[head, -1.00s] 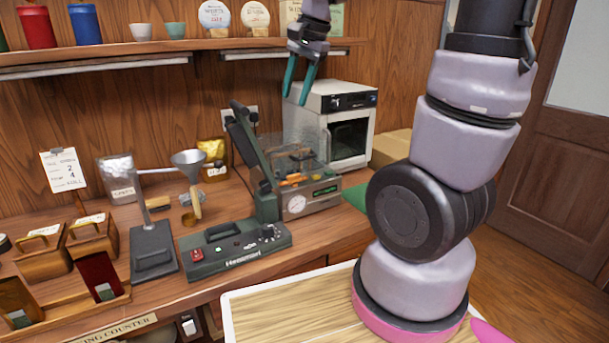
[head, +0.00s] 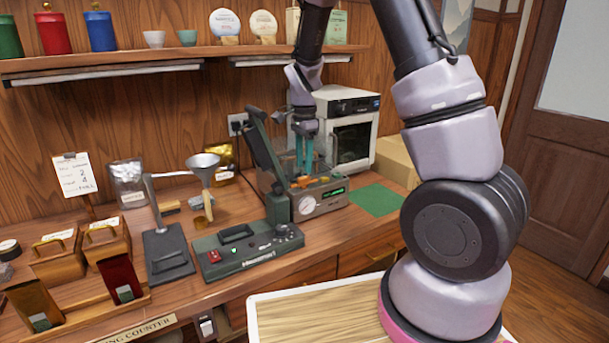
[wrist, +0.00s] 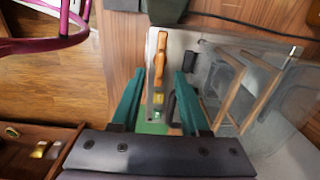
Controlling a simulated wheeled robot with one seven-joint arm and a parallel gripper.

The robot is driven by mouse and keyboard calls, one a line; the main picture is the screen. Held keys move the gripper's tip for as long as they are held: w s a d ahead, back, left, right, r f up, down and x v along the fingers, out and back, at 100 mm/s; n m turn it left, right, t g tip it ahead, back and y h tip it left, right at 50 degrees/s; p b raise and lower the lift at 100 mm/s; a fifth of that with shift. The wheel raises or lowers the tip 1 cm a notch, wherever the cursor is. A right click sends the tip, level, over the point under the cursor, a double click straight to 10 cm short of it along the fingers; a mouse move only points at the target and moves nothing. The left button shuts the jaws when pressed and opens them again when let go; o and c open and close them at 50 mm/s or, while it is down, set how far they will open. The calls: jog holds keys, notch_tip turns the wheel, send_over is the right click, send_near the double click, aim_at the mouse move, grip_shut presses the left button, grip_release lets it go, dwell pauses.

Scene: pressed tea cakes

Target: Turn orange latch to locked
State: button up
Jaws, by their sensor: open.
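The orange latch (wrist: 161,58) shows in the wrist view as a small orange handle on a pale metal strip, with yellow and green marks below it. It lies roughly lengthwise along the strip. In the head view, orange parts (head: 303,182) show on top of the grey machine (head: 322,206) with a gauge and a green display. My gripper (head: 304,168) points down over this machine. Its teal fingers are open and empty. In the wrist view, my gripper (wrist: 159,78) has its fingertips to either side of the strip, with the latch between and just beyond them. Contact cannot be told.
A raised dark lever arm (head: 262,150) stands just left of my gripper. A white oven (head: 350,140) stands behind right. A green mat (head: 376,199) lies clear on the counter at right. A green control box (head: 247,252) and a funnel stand (head: 165,240) are at left.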

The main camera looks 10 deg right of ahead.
aim_at(304, 177)
jog(key=shift+f, duration=2.2)
grip_shut()
